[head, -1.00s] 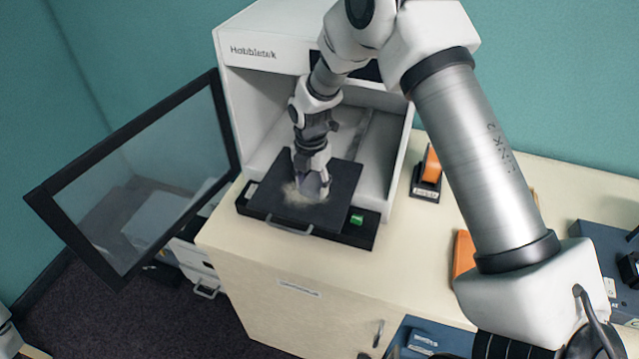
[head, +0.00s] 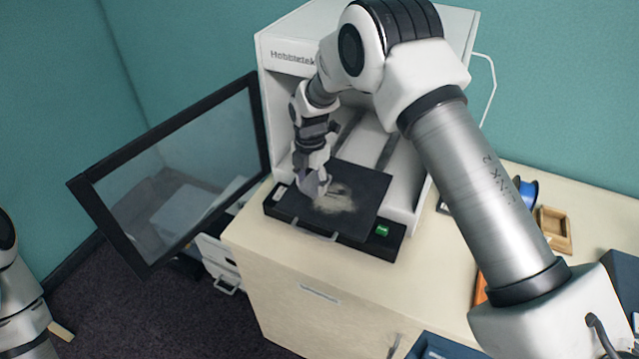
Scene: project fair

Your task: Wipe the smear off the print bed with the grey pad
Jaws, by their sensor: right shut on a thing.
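The print bed (head: 368,186) is a dark flat plate at the front of the white printer. A pale beige smear (head: 336,204) lies on its middle, with darker streaks in its upper part. My right gripper (head: 313,188) points down over the left part of the bed, at the smear's left edge. It is shut on the grey pad (head: 311,184), which is mostly hidden by the fingers; I cannot tell whether the pad touches the bed. My left arm shows at the left edge, but its gripper is not clearly in view.
The printer's glazed door (head: 180,165) stands open to the left. The printer (head: 285,42) has side walls close around my right wrist. A green button (head: 382,230) is at the bed base's front right. A blue spool (head: 527,190) and wooden tray (head: 554,230) stand right on the cabinet top.

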